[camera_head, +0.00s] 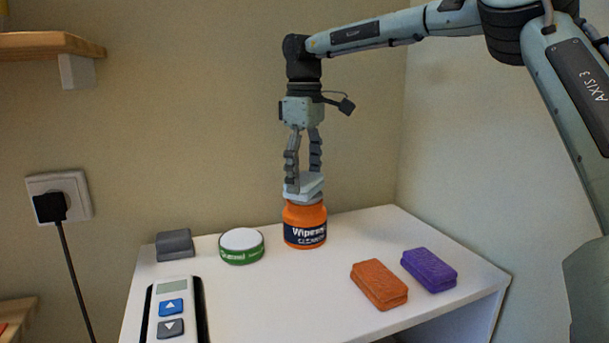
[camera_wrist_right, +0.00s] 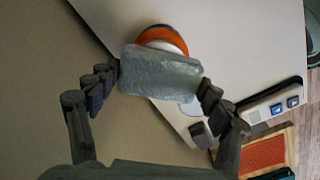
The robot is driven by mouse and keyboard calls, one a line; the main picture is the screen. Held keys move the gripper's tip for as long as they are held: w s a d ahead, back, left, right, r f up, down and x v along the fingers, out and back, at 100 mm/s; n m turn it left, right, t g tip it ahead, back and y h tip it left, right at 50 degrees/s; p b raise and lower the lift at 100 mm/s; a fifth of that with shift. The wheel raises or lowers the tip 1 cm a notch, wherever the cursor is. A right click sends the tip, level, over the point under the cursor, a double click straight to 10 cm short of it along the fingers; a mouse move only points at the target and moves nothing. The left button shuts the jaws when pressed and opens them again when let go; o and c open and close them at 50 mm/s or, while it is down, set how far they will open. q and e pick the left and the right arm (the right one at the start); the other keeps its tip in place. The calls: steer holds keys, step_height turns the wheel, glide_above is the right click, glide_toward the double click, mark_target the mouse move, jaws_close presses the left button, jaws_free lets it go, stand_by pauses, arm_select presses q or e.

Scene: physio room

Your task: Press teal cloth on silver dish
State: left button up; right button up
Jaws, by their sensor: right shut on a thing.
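My right gripper (camera_head: 304,183) points down and is shut on a folded pale teal cloth (camera_head: 303,185). The cloth also spans between the fingers in the right wrist view (camera_wrist_right: 161,73). Directly under it is an orange jar (camera_head: 304,221) with a dark label, standing upright on the white table (camera_head: 300,290). In the right wrist view a pale round top (camera_wrist_right: 163,46) shows past the cloth, mostly hidden. I cannot tell whether cloth and dish touch. My left gripper is out of view.
A green tin (camera_head: 241,247) with a white top and a grey block (camera_head: 174,245) stand left of the jar. A controller with arrow buttons (camera_head: 172,314) is at front left. An orange sponge (camera_head: 379,284) and a purple sponge (camera_head: 429,270) lie at right.

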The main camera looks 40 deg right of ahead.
mark_target(305, 177)
step_height(305, 177, up, 2)
steer(key=shift+p, duration=0.45)
steer(key=shift+r, duration=2.3)
